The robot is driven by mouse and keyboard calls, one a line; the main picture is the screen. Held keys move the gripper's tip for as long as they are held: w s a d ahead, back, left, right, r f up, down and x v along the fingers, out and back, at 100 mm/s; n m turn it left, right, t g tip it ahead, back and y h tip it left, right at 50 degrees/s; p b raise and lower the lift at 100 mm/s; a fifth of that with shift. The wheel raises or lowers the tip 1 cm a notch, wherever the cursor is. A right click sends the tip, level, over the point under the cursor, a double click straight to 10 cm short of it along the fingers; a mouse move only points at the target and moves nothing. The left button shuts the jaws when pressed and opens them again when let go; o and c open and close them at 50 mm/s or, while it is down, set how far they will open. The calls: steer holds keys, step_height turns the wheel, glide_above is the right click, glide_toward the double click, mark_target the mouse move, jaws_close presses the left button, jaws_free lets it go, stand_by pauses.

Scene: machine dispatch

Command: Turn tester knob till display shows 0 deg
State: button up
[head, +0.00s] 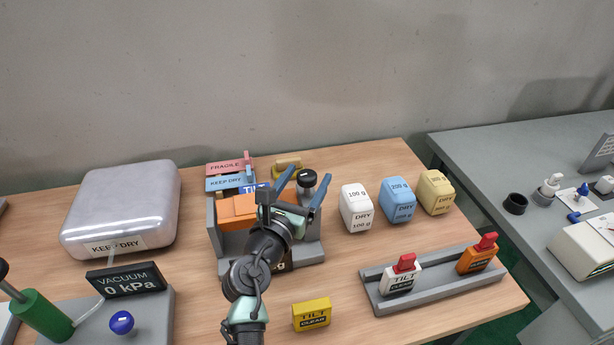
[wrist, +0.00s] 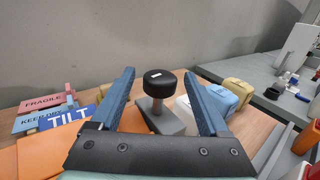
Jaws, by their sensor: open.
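The tester knob (wrist: 159,82) is a black round cap on a grey post, and its top carries a small light mark. In the head view the knob (head: 307,180) stands at the back right of a grey fixture (head: 309,253). My gripper (head: 310,171) is open and empty above the fixture. In the wrist view the knob appears between the two blue fingers of my gripper (wrist: 159,72), with a gap on both sides; I see no contact. A dark display (head: 284,266) at the fixture's front is mostly hidden by my arm; only a "g" shows, so its value is unreadable.
An orange block (head: 238,208) and pink and blue labelled boxes (head: 230,183) crowd the fixture's left. White, blue and yellow weights (head: 397,203) stand to the right. A vacuum display (head: 127,282) reading 0 kPa is at front left. A yellow TILT block (head: 312,315) lies in front.

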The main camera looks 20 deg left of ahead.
steer(key=shift+w, duration=0.45)
jaws_close()
steer(key=shift+h+b, duration=0.3)
steer(key=shift+a+f+m+h+b, duration=0.1)
steer(key=shift+m+h+b, duration=0.85)
steer(key=shift+h, duration=0.25)
steer(key=shift+m+g+h+b, duration=0.6)
steer(key=shift+m+h, duration=0.4)
steer(key=shift+h, duration=0.4)
steer(key=shift+m+g+h+b, duration=0.55)
steer(key=shift+m+h, duration=0.4)
steer(key=shift+h, duration=0.45)
steer(key=shift+g+h, duration=0.25)
steer(key=shift+h, duration=0.05)
